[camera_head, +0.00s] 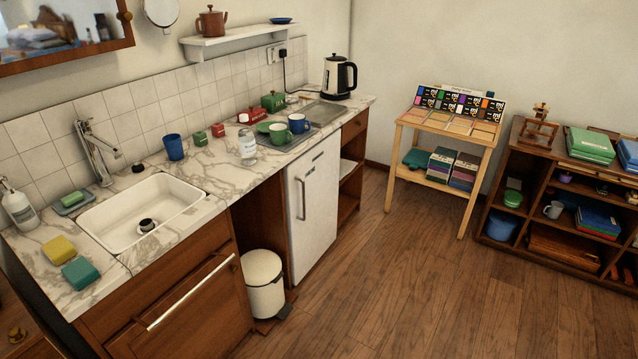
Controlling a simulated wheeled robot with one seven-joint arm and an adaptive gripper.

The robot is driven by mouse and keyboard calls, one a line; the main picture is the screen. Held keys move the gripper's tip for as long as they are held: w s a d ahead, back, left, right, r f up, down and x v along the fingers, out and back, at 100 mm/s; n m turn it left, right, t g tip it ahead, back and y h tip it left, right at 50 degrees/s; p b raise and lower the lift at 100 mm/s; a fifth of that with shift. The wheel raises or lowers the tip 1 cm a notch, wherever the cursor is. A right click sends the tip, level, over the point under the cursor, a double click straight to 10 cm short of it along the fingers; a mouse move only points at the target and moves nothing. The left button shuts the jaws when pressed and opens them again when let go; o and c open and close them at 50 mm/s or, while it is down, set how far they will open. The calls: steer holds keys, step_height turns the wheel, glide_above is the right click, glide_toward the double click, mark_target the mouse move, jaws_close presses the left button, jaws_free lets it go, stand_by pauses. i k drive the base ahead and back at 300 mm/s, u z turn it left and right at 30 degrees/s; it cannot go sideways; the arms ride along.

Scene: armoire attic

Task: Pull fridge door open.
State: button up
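The fridge (318,205) is a small white unit under the marble counter, right of the middle of the kitchen row. Its white door looks shut. A vertical bar handle (301,199) runs along the left side of the door's upper half. My gripper and arm do not show in this view, so I cannot tell where the gripper is relative to the handle.
A white pedal bin (265,284) stands on the floor left of the fridge. The wooden floor (400,290) before the door is clear. A wooden display stand (444,140) and a shelf unit (560,190) stand to the right. Mugs and a jar sit on the counter (214,160).

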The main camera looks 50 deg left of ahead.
mark_target(311, 181)
steer(key=i, duration=1.55)
steer(key=u, duration=3.3)
